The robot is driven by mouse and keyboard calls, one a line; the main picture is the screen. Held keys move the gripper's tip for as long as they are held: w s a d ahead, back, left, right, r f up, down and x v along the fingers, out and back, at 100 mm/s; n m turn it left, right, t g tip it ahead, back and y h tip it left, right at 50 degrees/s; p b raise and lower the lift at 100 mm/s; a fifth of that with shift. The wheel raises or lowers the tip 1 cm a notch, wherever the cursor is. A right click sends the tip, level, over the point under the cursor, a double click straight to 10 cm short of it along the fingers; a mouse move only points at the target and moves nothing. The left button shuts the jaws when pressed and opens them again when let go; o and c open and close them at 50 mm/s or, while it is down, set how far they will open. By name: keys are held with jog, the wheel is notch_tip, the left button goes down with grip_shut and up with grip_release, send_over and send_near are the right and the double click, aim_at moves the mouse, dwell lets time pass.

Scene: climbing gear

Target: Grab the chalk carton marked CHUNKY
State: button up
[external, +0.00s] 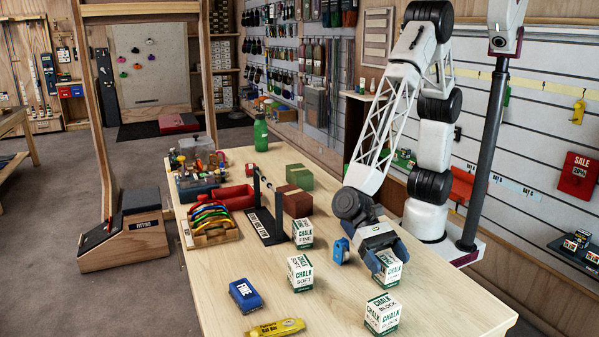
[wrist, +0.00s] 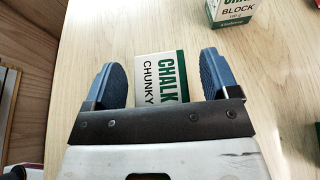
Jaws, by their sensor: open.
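The chalk carton marked CHUNKY (wrist: 158,76) is white and green. In the wrist view it lies between the two blue fingers of my gripper (wrist: 162,74), with a gap on each side. The lower part of the carton is hidden behind the gripper body. In the external view my gripper (external: 378,260) is down over this carton (external: 393,277), which is partly covered by the fingers and its word is not readable there. My gripper is open and not closed on the carton.
A BLOCK carton (external: 382,314) stands close in front, and also shows in the wrist view (wrist: 236,12). A SOFT carton (external: 300,273) and a FINE carton (external: 302,234) stand to the left. A small blue item (external: 340,251) sits beside my gripper.

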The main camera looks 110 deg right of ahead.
aim_at(388, 259)
jog(key=c, duration=1)
jog(key=shift+c, duration=0.2)
jog(key=shift+r, duration=0.15)
jog(key=shift+r, duration=0.7)
notch_tip(388, 259, up, 2)
jog(key=shift+r, duration=0.15)
jog(key=s+d+r, duration=0.1)
jog(key=s+d, duration=0.8)
jog(key=s, duration=0.4)
jog(key=shift+d, duration=0.2)
